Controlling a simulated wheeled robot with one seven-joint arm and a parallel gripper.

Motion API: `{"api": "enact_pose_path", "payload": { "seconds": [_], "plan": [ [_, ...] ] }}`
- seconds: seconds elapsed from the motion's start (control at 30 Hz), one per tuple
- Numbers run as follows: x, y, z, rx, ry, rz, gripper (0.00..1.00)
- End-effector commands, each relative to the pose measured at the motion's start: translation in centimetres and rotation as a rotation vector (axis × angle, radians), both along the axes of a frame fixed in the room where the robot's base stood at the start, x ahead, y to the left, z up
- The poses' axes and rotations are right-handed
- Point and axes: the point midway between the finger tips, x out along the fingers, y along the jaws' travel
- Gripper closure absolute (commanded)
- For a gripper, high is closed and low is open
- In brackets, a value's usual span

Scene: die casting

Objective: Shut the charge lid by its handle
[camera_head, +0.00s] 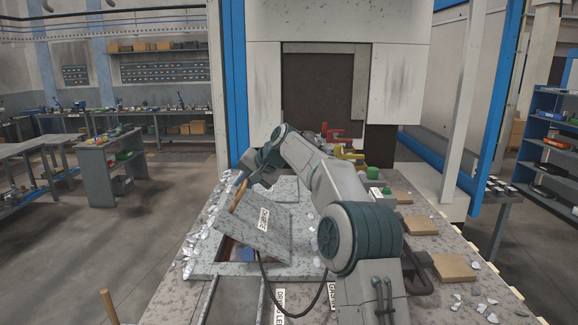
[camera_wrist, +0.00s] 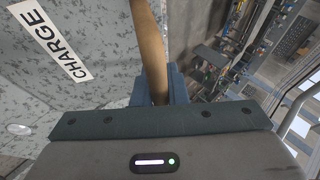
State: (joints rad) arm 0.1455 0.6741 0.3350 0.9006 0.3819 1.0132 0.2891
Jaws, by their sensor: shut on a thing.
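The charge lid (camera_head: 283,236) is a grey speckled plate with a white CHARGE label. It stands tilted, partly raised over a dark opening (camera_head: 232,252) in the bench. Its brown handle (camera_head: 238,196) is at the lid's upper left edge. My gripper (camera_head: 244,181) is at the handle, its fingers partly hidden by my arm. In the wrist view my gripper (camera_wrist: 160,88) is shut on the handle (camera_wrist: 149,42), which runs up between the blue fingers. The lid (camera_wrist: 75,110) fills the left of that view.
The bench top (camera_head: 455,285) carries loose metal flakes and several tan blocks (camera_head: 453,267) on the right. Red (camera_head: 334,133) and yellow (camera_head: 348,153) parts stand behind my arm. A wooden upright handle (camera_head: 108,305) is at lower left. A machine (camera_head: 335,20) rises behind.

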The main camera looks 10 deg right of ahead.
Motion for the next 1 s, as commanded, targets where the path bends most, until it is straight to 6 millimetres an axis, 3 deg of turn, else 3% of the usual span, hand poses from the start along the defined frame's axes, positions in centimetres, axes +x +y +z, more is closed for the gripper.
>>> {"api": "enact_pose_path", "payload": {
  "seconds": [1.0],
  "plan": [
    [0.4, 1.9, -1.9, -0.12, 0.027, -0.001, 1.0]
  ]
}}
